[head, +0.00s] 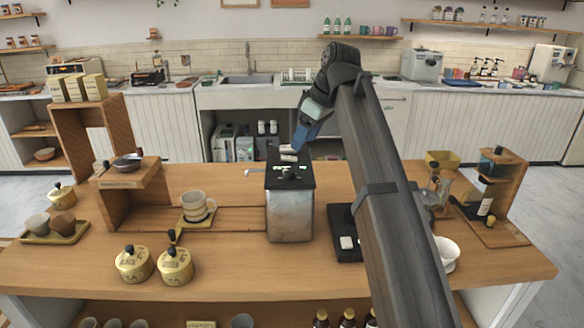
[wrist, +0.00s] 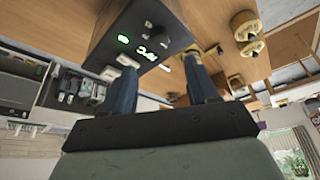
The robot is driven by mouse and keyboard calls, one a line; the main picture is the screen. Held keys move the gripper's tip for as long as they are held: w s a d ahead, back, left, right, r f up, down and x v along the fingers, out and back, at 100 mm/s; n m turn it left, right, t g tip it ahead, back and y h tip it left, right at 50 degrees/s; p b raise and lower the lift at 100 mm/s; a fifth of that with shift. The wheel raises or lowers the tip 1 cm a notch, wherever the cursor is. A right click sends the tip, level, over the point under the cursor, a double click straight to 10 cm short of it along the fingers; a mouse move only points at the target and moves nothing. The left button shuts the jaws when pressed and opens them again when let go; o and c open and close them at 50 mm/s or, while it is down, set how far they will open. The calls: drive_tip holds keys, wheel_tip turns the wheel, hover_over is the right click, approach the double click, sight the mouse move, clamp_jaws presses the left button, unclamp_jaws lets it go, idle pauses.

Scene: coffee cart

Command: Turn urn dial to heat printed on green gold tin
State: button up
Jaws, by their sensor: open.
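The urn (head: 290,212) is a metal box with a black top panel, standing mid-counter. In the wrist view its dark panel (wrist: 120,22) carries green lit marks and a round black dial (wrist: 154,32). My gripper (head: 292,150) is above the far side of the urn. In the wrist view my gripper (wrist: 158,58) is open, its two fingers apart and empty, near the panel edge with the dial beyond the tips. Yellow-gold lidded tins (head: 134,264) and (head: 175,266) stand at front left, another tin (head: 61,197) farther left. Their labels are too small to read surely.
A cup on a yellow saucer (head: 183,221) stands left of the urn. A black scale (head: 347,254) is close on its right, under my arm. A wooden shelf (head: 150,180) with a small bowl stands at left, and a white bowl (head: 446,262) at right.

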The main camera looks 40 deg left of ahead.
sight(290, 171)
drive_tip(key=x, duration=1.1)
drive_tip(key=shift+c, duration=0.4)
drive_tip(key=c, duration=1)
drive_tip(key=shift+o, duration=0.2)
drive_tip(key=shift+s, duration=0.1)
drive_tip(key=m+t, duration=0.1)
drive_tip(key=m, duration=0.1)
drive_tip(key=m+t, duration=0.1)
drive_tip(key=m, duration=0.2)
drive_tip(key=shift+s+m, duration=0.2)
drive_tip(key=shift+m, duration=0.1)
drive_tip(key=m+t, duration=0.1)
drive_tip(key=m, duration=0.2)
drive_tip(key=m+t+h, duration=0.1)
drive_tip(key=m, duration=0.2)
drive_tip(key=shift+s, duration=0.1)
drive_tip(key=shift+h, duration=0.3)
